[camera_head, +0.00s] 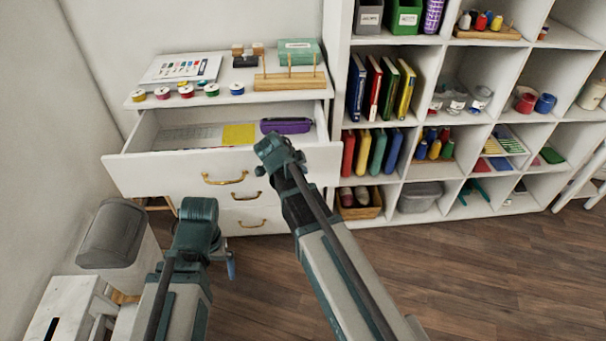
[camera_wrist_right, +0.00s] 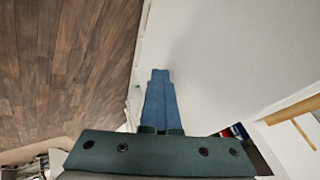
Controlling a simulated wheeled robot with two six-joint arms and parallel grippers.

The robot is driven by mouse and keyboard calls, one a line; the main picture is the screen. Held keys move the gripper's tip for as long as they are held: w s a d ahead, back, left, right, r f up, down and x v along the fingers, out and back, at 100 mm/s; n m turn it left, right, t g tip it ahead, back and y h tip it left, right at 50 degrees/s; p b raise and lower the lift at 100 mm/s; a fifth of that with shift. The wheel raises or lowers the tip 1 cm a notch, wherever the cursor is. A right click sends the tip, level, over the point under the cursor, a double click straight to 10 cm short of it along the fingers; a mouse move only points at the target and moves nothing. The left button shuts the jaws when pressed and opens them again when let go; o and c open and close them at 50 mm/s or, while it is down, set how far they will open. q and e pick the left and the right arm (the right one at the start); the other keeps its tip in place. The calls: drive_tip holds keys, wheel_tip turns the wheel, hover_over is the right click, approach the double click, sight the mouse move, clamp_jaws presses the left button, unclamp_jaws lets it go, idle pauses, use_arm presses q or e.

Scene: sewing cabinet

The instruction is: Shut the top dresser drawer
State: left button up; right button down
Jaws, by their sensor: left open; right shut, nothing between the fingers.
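The white top dresser drawer (camera_head: 150,172) is pulled well out of the dresser (camera_head: 313,97), with a brass handle (camera_head: 225,178) on its front. A purple pouch (camera_head: 287,126), a yellow sheet (camera_head: 239,134) and papers lie inside. My right wrist is at the right part of the drawer front in the head view, hiding its fingers. In the right wrist view, my right gripper's blue fingers (camera_wrist_right: 160,76) are shut and empty, in front of a white surface; contact is unclear. My left gripper (camera_head: 231,265) is open, low in front of the dresser, and partly hidden.
Thread spools (camera_head: 187,91) and a wooden spool rack (camera_head: 290,80) stand on the dresser top. A white cubby shelf (camera_head: 398,187) stands to the right. A grey-topped stool (camera_head: 112,233) is at lower left. The wooden floor (camera_head: 500,275) at right is clear.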

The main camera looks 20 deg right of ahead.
sight(301, 121)
drive_tip(key=w+d, duration=0.2)
drive_tip(key=w, duration=0.6)
drive_tip(key=w+d, duration=0.3)
drive_tip(key=w, duration=0.6)
drive_tip(key=w+d, duration=0.2)
drive_tip(key=w, duration=0.6)
drive_tip(key=shift+w+d, duration=0.15)
drive_tip(key=shift+w, duration=0.1)
drive_tip(key=shift+w+d, duration=0.1)
drive_tip(key=shift+w, duration=0.25)
drive_tip(key=shift+w, duration=0.1)
drive_tip(key=shift+d, duration=0.1)
